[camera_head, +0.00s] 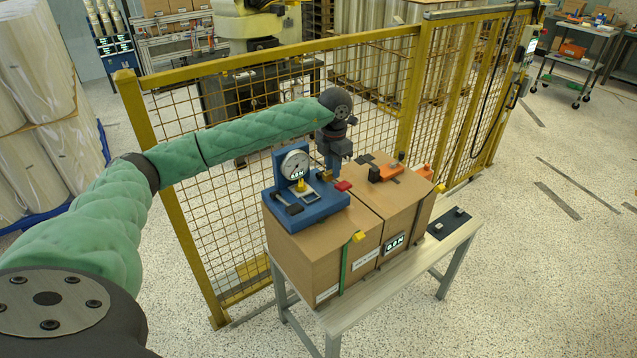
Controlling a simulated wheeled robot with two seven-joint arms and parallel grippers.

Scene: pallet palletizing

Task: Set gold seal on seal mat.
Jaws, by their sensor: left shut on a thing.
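My left gripper (336,171) hangs fingers down over the cartons, just right of the blue gauge device (312,212). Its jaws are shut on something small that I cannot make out. My right gripper is not in view.
Two cartons (310,262) stand on a grey bench (345,314), with a green strap and a yellow corner piece (358,236). An orange tool (383,172) lies on the far carton. A yellow mesh fence (230,215) runs close behind.

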